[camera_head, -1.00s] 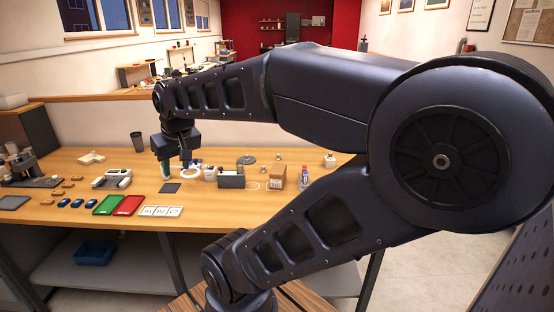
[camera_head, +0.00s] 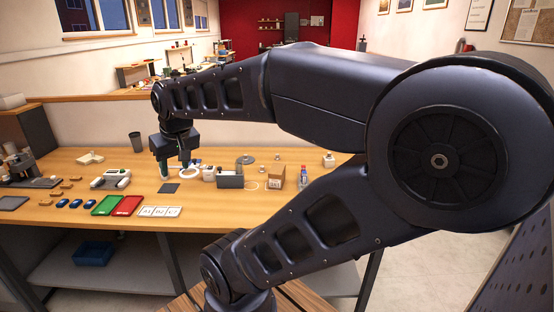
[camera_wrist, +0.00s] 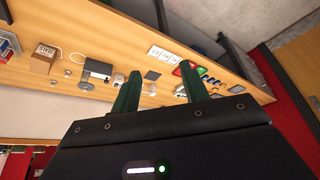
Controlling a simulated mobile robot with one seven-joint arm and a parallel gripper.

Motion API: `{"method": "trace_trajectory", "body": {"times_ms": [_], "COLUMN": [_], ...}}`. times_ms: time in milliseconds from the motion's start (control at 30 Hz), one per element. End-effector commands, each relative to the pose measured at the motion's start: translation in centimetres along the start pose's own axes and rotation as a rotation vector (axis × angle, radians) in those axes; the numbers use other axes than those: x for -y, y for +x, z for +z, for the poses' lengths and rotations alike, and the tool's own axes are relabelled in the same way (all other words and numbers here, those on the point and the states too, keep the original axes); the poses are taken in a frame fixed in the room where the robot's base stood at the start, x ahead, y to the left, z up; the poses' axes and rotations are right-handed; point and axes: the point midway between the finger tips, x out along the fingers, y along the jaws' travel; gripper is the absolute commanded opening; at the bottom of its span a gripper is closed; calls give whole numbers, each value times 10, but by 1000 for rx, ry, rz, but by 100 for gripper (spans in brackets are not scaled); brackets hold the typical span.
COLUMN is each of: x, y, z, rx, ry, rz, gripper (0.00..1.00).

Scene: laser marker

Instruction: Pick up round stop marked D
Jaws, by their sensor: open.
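My gripper (camera_head: 174,168) hangs over the left-middle of the wooden bench, fingers apart and nothing between them. In the wrist view its two green fingers (camera_wrist: 161,82) are spread above the bench. No letter D is readable in either view, so I cannot tell which thing is the round stop. A grey round piece (camera_head: 245,160) with a knob sits on the bench to the right of the gripper. Small round pieces also lie near the box, one of them in the wrist view (camera_wrist: 68,73).
A dark square pad (camera_head: 169,188) and a white ring (camera_head: 190,173) lie near the gripper. A grey box-shaped device (camera_head: 231,180), a cardboard box (camera_head: 277,177), green (camera_head: 107,205) and red trays (camera_head: 127,206) and marked white cards (camera_head: 160,211) stand on the bench (camera_head: 230,205).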

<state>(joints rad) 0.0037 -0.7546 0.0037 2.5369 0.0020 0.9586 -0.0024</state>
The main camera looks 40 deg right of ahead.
Motion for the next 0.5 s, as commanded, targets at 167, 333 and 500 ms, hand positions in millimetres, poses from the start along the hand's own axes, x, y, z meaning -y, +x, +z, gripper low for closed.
{"method": "trace_trajectory", "body": {"times_ms": [167, 333, 500], "x": [-1, -13, -38], "y": [0, 1, 7], "z": [-3, -31, -79], "rx": [0, 3, 5], "ry": [5, 52, 135], "rz": [1, 12, 33], "gripper": [45, 45, 45]}}
